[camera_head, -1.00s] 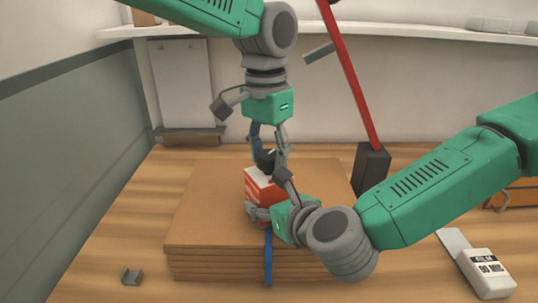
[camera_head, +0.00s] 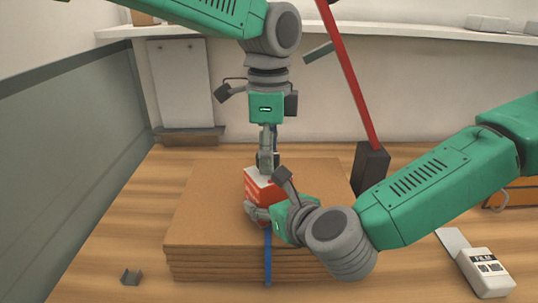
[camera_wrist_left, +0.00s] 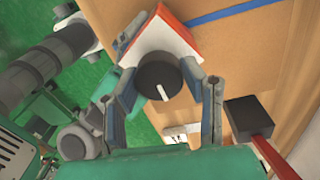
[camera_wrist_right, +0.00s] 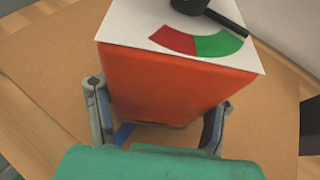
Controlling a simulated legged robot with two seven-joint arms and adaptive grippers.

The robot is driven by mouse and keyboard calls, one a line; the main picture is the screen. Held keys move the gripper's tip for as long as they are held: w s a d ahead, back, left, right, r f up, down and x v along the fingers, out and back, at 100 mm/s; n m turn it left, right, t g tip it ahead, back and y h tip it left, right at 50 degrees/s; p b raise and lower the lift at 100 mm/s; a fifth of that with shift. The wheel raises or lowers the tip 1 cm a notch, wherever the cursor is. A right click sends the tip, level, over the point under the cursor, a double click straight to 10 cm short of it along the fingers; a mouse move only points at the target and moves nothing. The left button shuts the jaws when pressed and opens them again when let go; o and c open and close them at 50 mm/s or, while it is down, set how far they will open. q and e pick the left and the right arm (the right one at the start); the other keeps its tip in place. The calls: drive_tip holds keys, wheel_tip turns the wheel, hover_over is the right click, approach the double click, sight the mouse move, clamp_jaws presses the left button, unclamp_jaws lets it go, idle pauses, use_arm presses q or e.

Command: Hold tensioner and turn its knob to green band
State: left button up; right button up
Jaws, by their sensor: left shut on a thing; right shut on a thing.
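The tensioner (camera_head: 262,186) is an orange-red box with a white top, on a blue strap (camera_head: 268,258) across a brown stack. Its black knob (camera_wrist_left: 158,76) carries a white line and shows between my left gripper's fingers (camera_wrist_left: 160,70). My left gripper (camera_head: 267,162) points down from above and is shut on the knob. In the right wrist view the white top shows a red band (camera_wrist_right: 173,40) and a green band (camera_wrist_right: 217,43). A dark bar lies over the green band's right end. My right gripper (camera_head: 264,212) is shut on the tensioner's body from the front right.
A white box marked FILM (camera_head: 487,270) lies front right, a small grey bracket (camera_head: 131,277) front left.

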use_arm(q)
drive_tip(key=m, duration=0.5)
drive_tip(key=shift+w+a+m, duration=0.25)
drive_tip(key=shift+m, duration=0.15)
drive_tip(key=shift+r, duration=0.1)
idle(0.3)
drive_tip(key=o, duration=1.1)
drive_tip(key=shift+o, duration=0.2)
drive_tip(key=shift+s+d, duration=0.1)
use_arm(e)
drive_tip(key=shift+r, duration=0.1)
use_arm(q)
wheel_tip(320, 180, up, 12)
drive_tip(key=shift+w+d, duration=0.2)
drive_tip(key=shift+w, duration=0.1)
